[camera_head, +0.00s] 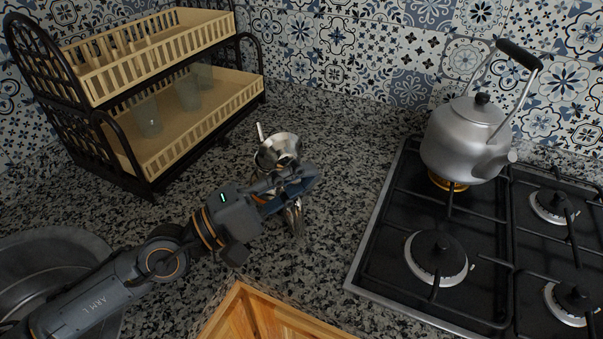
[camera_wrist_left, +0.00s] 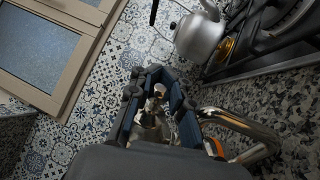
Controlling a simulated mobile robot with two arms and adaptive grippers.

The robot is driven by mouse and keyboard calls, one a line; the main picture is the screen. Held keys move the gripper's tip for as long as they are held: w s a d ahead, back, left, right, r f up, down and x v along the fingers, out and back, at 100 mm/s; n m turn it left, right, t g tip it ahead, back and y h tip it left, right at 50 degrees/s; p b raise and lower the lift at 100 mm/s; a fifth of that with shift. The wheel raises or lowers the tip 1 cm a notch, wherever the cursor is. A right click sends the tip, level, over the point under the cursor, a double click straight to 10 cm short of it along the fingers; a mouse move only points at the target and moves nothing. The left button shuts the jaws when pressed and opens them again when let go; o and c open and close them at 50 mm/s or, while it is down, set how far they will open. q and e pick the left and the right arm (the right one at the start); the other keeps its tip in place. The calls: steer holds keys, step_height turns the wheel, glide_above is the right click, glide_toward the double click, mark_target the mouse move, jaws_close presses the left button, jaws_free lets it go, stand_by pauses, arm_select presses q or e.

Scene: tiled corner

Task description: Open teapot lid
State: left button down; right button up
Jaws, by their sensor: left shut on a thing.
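A small shiny metal teapot (camera_head: 278,150) stands on the speckled counter, left of the stove. My left gripper (camera_head: 298,180) covers much of it in the head view. Its bright curved handle (camera_wrist_left: 245,132) shows right of the fingers in the wrist view. My left gripper (camera_wrist_left: 158,98) is shut on a shiny knobbed part, which looks like the teapot lid (camera_wrist_left: 159,91). The fingers hide most of the lid, so I cannot tell whether it is raised from the body. My right gripper is not in view.
A grey kettle (camera_head: 466,140) stands on the black gas stove (camera_head: 392,240) at the right. A two-tier dish rack (camera_head: 150,100) with cups is at the back left. A round metal basin (camera_head: 45,250) lies at the left. Bare counter (camera_head: 340,135) separates teapot and stove.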

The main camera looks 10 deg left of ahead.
arm_select(q)
steer(key=shift+f, duration=0.15)
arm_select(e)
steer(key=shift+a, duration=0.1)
arm_select(q)
steer(key=c, duration=1.3)
jaws_free()
steer(key=shift+o, duration=0.7)
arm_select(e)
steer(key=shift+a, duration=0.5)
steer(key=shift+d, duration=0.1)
